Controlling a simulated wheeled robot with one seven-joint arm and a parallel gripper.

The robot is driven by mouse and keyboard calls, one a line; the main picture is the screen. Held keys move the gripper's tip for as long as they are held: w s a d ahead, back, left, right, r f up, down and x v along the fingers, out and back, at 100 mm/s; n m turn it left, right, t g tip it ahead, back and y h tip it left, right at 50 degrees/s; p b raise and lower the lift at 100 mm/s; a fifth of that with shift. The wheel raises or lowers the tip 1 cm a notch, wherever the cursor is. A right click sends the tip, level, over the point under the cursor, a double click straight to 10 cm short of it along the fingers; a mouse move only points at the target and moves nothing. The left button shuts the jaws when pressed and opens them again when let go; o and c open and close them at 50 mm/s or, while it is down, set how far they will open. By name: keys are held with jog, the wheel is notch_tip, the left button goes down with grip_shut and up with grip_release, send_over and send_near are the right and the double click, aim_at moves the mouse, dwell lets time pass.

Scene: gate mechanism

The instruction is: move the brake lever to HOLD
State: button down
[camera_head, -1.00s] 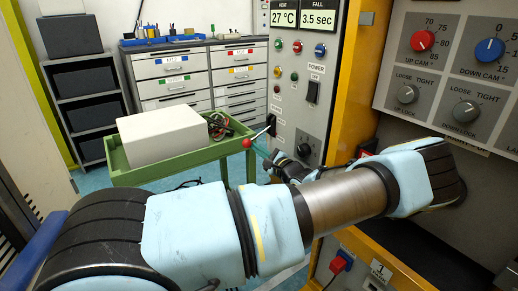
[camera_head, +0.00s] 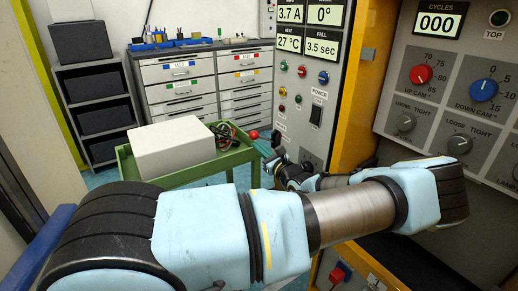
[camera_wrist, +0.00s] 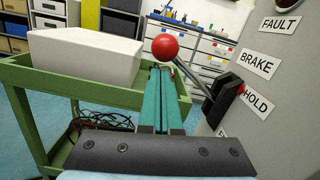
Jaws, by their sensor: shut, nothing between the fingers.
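The brake lever ends in a red ball knob (camera_wrist: 165,46). In the wrist view its thin rod runs from the knob down right to a black pivot (camera_wrist: 222,98) on the grey panel. A small red mark on the pivot is near the HOLD label (camera_wrist: 258,103). The BRAKE label (camera_wrist: 258,63) is above it. My gripper (camera_wrist: 161,72) is shut, its teal fingers side by side, with the tips just below the knob; I cannot tell whether they touch it. In the head view the knob (camera_head: 253,134) shows left of the panel, and my arm hides much of the pivot.
A green cart (camera_wrist: 60,82) with a white box (camera_wrist: 86,55) and cables stands close on the left. Drawer cabinets (camera_head: 178,80) are behind. The grey panel (camera_head: 300,103) and yellow frame (camera_head: 355,95) bound the right side.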

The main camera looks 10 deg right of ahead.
jog(key=shift+d+r, duration=0.1)
jog(key=shift+r, duration=0.25)
dwell(0.5)
jog(key=r+b+v, duration=0.1)
jog(key=b+v, duration=0.2)
jog(key=v, duration=0.7)
jog(key=shift+s+f, duration=0.35)
jog(key=shift+f, duration=0.2)
jog(key=shift+d, duration=0.15)
